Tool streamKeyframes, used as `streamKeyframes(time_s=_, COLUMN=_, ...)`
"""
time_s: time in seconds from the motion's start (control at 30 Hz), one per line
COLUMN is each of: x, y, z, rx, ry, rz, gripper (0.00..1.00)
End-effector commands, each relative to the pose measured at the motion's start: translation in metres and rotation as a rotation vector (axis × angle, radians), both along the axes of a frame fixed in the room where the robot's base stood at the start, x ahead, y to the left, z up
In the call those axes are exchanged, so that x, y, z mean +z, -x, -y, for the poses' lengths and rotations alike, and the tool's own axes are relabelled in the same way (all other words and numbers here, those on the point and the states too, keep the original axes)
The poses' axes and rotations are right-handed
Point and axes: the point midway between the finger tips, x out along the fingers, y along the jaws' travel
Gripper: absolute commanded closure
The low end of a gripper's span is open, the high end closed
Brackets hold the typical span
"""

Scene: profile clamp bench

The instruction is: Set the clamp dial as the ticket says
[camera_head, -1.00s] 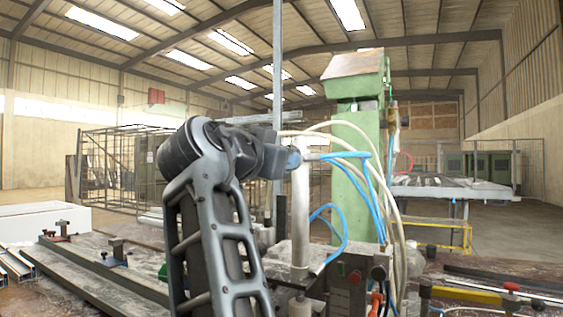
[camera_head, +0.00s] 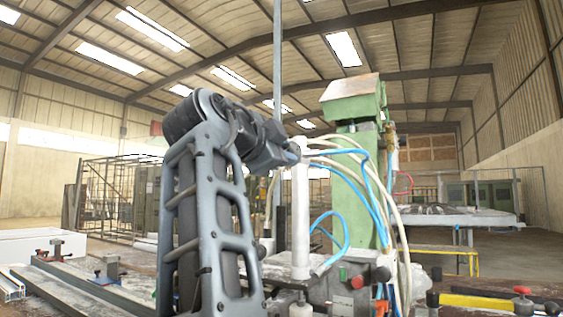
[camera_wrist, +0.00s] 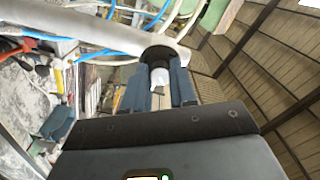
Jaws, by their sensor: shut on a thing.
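In the wrist view, the two dark blue-grey fingers of my gripper (camera_wrist: 157,92) are closed around a small pale knob (camera_wrist: 160,75). A black round collar (camera_wrist: 158,52) sits just behind it, against a pale grey tube (camera_wrist: 85,30). This looks like the clamp dial, but I see no readable marks on it. In the head view, my gripper (camera_head: 292,154) is at the upper end of an upright white cylinder (camera_head: 300,215); its fingers are small and partly hidden there. No ticket can be made out in either view.
A green machine column (camera_head: 357,160) with blue and white hoses (camera_head: 398,220) stands close to the right of my arm. Small clamps (camera_head: 108,270) and metal profiles (camera_head: 75,285) lie at left. A red-topped part (camera_head: 521,292) is at right. Another bench (camera_head: 465,217) stands behind.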

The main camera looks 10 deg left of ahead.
Motion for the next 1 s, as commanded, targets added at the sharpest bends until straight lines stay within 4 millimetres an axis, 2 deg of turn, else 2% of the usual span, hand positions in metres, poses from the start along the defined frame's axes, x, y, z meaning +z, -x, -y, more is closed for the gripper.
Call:
streamKeyframes(time_s=0.4, x=-0.0015, y=-0.0002, z=0.0002, rx=-0.001, ry=-0.160, rz=0.056, gripper=1.00)
streamKeyframes(time_s=0.9, x=-0.0011, y=-0.0002, z=0.0002, rx=-0.001, ry=-0.179, rz=0.062, gripper=1.00)
streamKeyframes(time_s=0.93, x=-0.0012, y=-0.0002, z=0.0003, rx=-0.001, ry=-0.179, rz=0.062, gripper=0.73)
streamKeyframes(time_s=1.0, x=-0.0010, y=-0.0002, z=0.0003, rx=-0.001, ry=-0.179, rz=0.062, gripper=0.66)
